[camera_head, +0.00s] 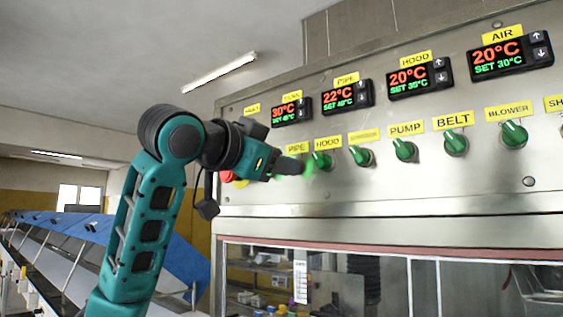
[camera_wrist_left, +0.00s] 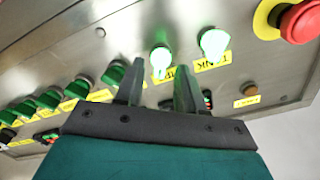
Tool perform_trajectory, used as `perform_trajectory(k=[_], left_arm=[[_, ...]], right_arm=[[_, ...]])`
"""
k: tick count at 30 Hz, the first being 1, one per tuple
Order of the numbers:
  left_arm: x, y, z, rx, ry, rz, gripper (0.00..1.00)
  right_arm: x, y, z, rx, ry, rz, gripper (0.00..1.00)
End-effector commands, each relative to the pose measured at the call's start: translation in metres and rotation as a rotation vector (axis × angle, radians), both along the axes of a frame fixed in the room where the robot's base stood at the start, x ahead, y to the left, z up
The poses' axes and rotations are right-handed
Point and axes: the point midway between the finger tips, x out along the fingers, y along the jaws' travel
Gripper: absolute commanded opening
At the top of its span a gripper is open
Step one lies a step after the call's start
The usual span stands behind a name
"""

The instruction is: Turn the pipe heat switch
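The pipe heat switch (camera_wrist_left: 160,61) glows bright green in the left wrist view, with its yellow label partly hidden. In the head view its yellow PIPE label (camera_head: 297,147) shows, and the switch is mostly hidden by my gripper, with a green glow beside the fingers. My left gripper (camera_head: 291,167) is at the panel by this switch. In the left wrist view its two fingers (camera_wrist_left: 159,66) are apart, with the lit switch showing between the tips. I cannot tell whether they touch it. My right gripper is not in view.
The lit TANK switch (camera_wrist_left: 215,44) and red emergency button (camera_wrist_left: 299,22) are close by. The unlit HOOD switch (camera_head: 322,160) is just right of my gripper, with several more green knobs beyond. The pipe display (camera_head: 347,97) reads 22°C, set value hard to read.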

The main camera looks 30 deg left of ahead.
Motion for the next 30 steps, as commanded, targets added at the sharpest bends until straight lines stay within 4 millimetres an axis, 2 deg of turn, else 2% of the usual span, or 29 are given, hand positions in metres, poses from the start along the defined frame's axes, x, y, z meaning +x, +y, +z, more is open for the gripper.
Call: perform_trajectory(k=[9,15,21,30], left_arm=[[-0.069,0.006,-0.001,0.001,-0.008,0.002,0.38],[-0.103,0.008,0.0,0.001,-0.006,0.001,0.38],[-0.118,0.009,0.0,0.001,-0.003,0.001,0.38],[-0.119,0.009,0.0,0.001,-0.002,0.001,0.38]], right_arm=[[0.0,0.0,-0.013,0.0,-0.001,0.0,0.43],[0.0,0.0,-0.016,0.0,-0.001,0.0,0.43],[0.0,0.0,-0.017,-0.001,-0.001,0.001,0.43],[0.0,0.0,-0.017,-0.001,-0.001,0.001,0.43]])
